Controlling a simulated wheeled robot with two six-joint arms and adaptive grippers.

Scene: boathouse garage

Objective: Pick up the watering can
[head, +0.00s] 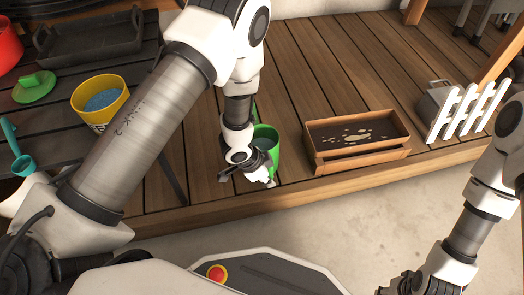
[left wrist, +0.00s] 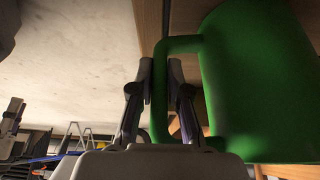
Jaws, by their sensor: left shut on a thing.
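The green watering can (head: 266,138) is at the front of the wooden deck, partly hidden behind my left arm and gripper. In the left wrist view its large green body (left wrist: 260,85) fills the right side, with the handle beside it. My left gripper (head: 248,178) is at the can's near side. In the left wrist view its fingers (left wrist: 161,68) lie on either side of the green handle, shut on it. I cannot tell whether the can touches the deck. My right gripper (head: 398,286) is at the bottom right, partly cut off, apart from the can; its opening is unclear.
A wooden planter box (head: 358,142) stands to the right of the can, with a white slatted piece (head: 466,112) farther right. A dark slatted table at left holds a yellow bucket (head: 100,100), a green item (head: 34,88) and a black tray (head: 78,38). Deck planks behind the can are clear.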

